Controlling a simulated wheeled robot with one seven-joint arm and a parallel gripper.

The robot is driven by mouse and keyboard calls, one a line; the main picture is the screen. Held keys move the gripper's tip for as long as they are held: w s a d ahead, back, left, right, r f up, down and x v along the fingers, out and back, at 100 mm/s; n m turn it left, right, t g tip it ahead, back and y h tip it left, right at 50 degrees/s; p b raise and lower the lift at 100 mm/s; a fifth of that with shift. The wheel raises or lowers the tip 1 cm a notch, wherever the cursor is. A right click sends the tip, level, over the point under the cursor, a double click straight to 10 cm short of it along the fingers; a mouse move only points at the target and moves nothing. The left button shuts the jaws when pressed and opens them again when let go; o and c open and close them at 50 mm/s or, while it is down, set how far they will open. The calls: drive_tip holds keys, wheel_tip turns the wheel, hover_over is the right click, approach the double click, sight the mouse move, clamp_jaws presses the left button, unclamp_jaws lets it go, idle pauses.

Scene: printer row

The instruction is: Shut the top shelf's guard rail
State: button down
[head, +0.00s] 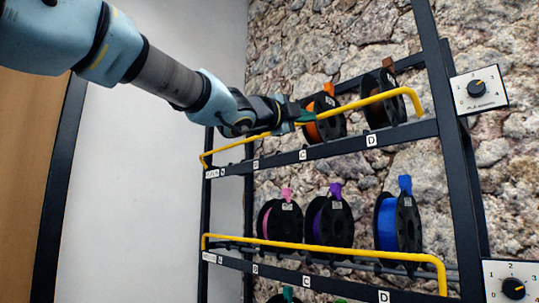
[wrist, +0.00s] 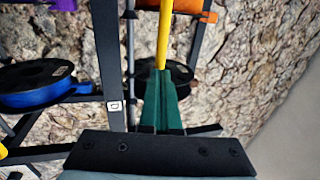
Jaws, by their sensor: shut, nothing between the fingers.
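The top shelf's guard rail (head: 378,97) is a yellow bar running along the front of the top shelf (head: 335,150), with a bent end at the right. It stands above the shelf's front edge, and I cannot tell whether it is fully shut. My gripper (head: 306,116) is shut and empty, at about the middle of the rail, in front of an orange spool (head: 327,127). In the wrist view, the green fingers (wrist: 163,80) are together, and the yellow rail (wrist: 165,35) runs up from behind their tips. Whether they touch it is unclear.
A dark spool (head: 384,98) stands right of the orange one. The lower shelf has its own yellow rail (head: 330,250) and pink, purple and blue (head: 387,225) spools. A dark post (head: 452,130) carries dial panels (head: 480,90) at the right. Free room lies left of the rack.

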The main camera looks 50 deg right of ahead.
drive_tip(key=r, duration=0.1)
drive_tip(key=a+r, duration=0.1)
drive_tip(key=r, duration=0.1)
drive_tip(key=shift+s, duration=0.2)
drive_tip(key=shift+s+d, duration=0.1)
idle(0.3)
drive_tip(key=x, duration=0.8)
drive_tip(key=shift+d, duration=0.3)
idle(1.5)
drive_tip(key=shift+r, duration=0.1)
idle(0.6)
